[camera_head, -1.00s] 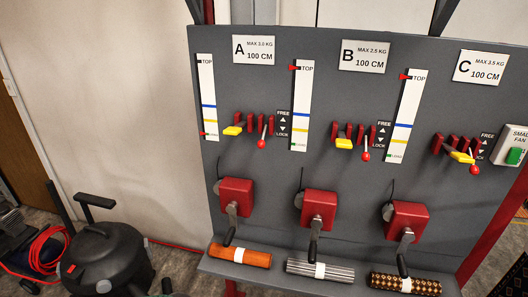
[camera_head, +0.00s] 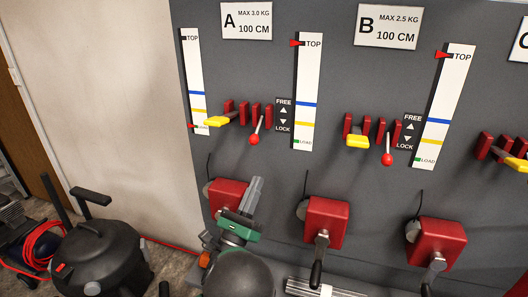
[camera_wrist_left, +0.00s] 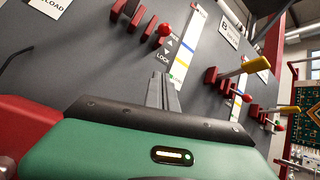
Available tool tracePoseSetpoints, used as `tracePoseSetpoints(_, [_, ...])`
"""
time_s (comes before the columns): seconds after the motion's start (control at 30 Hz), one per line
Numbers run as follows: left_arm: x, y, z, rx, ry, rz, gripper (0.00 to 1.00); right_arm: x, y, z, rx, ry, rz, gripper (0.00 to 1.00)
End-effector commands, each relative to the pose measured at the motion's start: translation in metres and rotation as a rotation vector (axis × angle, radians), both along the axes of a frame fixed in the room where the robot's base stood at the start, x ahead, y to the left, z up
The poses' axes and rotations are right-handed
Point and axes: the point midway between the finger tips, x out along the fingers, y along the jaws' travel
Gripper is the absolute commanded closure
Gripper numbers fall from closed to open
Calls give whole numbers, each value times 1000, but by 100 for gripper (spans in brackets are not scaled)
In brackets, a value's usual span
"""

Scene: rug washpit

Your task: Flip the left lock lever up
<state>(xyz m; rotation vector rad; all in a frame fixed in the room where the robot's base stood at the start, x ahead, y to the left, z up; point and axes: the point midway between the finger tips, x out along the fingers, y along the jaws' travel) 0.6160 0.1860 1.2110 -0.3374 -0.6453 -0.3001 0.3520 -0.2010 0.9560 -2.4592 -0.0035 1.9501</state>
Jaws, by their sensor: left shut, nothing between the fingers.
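The left lock lever (camera_head: 254,139), with a red ball knob, hangs down beside the FREE/LOCK label (camera_head: 283,116) under sign A (camera_head: 246,20). In the left wrist view this lever's red ball (camera_wrist_left: 164,30) shows beyond the fingertips, apart from them. My left gripper (camera_head: 256,183) is shut and empty, in front of the left red crank box and below the lever. Its closed fingers (camera_wrist_left: 162,80) also show in the left wrist view, pointing toward the panel. My right gripper is not in view.
A yellow-handled lever (camera_head: 218,121) sits just left of the lock lever among red brackets. Another red-knobbed lever (camera_head: 387,159) is under sign B (camera_head: 388,26). Red crank boxes (camera_head: 327,219) stick out below. A black vacuum (camera_head: 98,258) stands on the floor at left.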

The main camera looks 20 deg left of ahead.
Motion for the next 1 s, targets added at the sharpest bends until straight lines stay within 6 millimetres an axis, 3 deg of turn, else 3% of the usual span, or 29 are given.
tracePoseSetpoints(0.23, [4, 0, 1, -4, 4, -1, 100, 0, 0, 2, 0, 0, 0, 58])
tracePoseSetpoints(0.37, [15, -3, 12, -5, 3, -1, 100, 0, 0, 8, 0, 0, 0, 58])
tracePoseSetpoints(0.77, [80, -17, 67, -5, 4, -1, 100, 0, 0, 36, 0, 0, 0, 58])
tracePoseSetpoints(1.0, [52, -1, 82, -6, 6, 1, 100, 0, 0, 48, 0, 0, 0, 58])
